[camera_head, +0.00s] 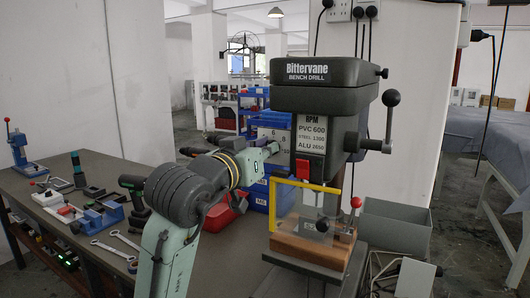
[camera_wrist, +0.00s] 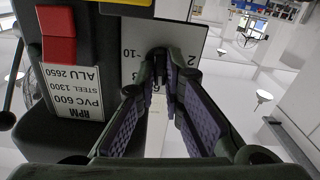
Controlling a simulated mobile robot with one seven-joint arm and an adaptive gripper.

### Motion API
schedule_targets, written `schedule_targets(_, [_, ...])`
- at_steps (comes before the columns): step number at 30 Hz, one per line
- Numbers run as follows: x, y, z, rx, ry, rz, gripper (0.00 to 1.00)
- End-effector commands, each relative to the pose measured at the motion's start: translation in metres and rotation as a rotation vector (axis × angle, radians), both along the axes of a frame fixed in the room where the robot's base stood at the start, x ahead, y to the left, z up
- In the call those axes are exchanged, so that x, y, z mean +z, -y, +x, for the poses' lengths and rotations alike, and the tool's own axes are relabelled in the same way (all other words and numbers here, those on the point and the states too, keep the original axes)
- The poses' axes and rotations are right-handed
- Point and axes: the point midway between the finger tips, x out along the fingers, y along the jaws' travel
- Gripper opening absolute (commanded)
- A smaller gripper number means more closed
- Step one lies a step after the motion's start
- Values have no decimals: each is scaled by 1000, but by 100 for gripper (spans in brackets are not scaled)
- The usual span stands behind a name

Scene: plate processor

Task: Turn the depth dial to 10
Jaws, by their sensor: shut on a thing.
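The bench drill (camera_head: 325,85) stands on the bench, with its depth dial on the left side of its head. The pale dial plate (camera_head: 268,132) is partly hidden behind my gripper (camera_head: 274,147). In the wrist view, which is upside down, the dial plate (camera_wrist: 197,38) shows a 10 and a 2 beside the dark dial knob (camera_wrist: 158,52). My gripper (camera_wrist: 162,80) is shut on this knob, its purple-padded fingers on either side. The fingers cover much of the scale, and I cannot tell which number the dial points at.
A red switch (camera_wrist: 57,35) and an RPM label (camera_head: 311,137) sit on the drill front beside the dial. A yellow guard frame (camera_head: 335,188) and a black-knobbed lever (camera_head: 390,115) are close by. Blue bins (camera_head: 258,190) stand behind my arm. Tools lie on the bench at left.

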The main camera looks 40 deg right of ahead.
Motion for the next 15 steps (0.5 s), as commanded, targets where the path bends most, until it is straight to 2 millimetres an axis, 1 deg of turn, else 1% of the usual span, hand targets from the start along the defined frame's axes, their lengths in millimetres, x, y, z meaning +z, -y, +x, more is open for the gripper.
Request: schedule_targets(15, [-2, 0, -2, 1, 453, 189, 0])
